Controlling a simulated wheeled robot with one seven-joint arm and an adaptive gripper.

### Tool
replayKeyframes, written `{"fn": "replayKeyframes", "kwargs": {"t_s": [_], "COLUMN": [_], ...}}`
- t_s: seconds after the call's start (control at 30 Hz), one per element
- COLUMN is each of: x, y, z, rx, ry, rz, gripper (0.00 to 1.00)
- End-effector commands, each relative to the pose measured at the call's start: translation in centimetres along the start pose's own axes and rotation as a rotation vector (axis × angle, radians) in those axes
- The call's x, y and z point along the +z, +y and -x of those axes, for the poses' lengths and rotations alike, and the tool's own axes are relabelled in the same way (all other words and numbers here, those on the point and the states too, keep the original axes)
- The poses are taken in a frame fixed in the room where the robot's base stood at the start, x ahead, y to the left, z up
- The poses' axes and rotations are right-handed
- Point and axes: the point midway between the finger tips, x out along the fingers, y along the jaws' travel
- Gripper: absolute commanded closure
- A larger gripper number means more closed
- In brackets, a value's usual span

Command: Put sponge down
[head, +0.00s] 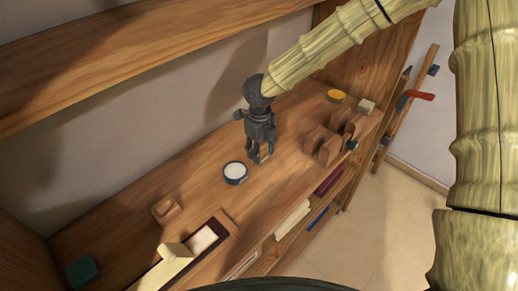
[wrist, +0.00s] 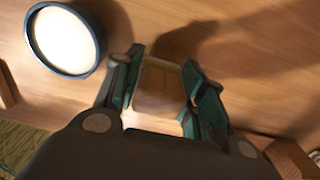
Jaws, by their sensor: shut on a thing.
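My gripper (head: 260,153) points down over the wooden desk top and is shut on a small tan block, which I take to be the sponge (head: 264,151). In the wrist view the sponge (wrist: 158,88) sits between the two green-padded fingers of my gripper (wrist: 162,85). It is close to the desk surface, but I cannot tell whether it touches it. The fingers hide part of the sponge in the head view.
A round blue-rimmed white dish (head: 235,173) stands close to the left of my gripper; it also shows in the wrist view (wrist: 64,40). Wooden blocks (head: 330,147) stand to the right. A small wooden piece (head: 166,208) and a green block (head: 82,271) lie left.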

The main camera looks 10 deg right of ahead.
Motion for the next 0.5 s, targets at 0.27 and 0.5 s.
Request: {"fn": "replayKeyframes", "kwargs": {"t_s": [0.27,0.5], "x": [-0.03,0.01], "y": [-0.01,0.02], "z": [-0.54,-0.78], "rx": [0.000,0.000], "ry": [-0.001,-0.001], "rz": [0.000,0.001], "gripper": [0.82,0.49]}}
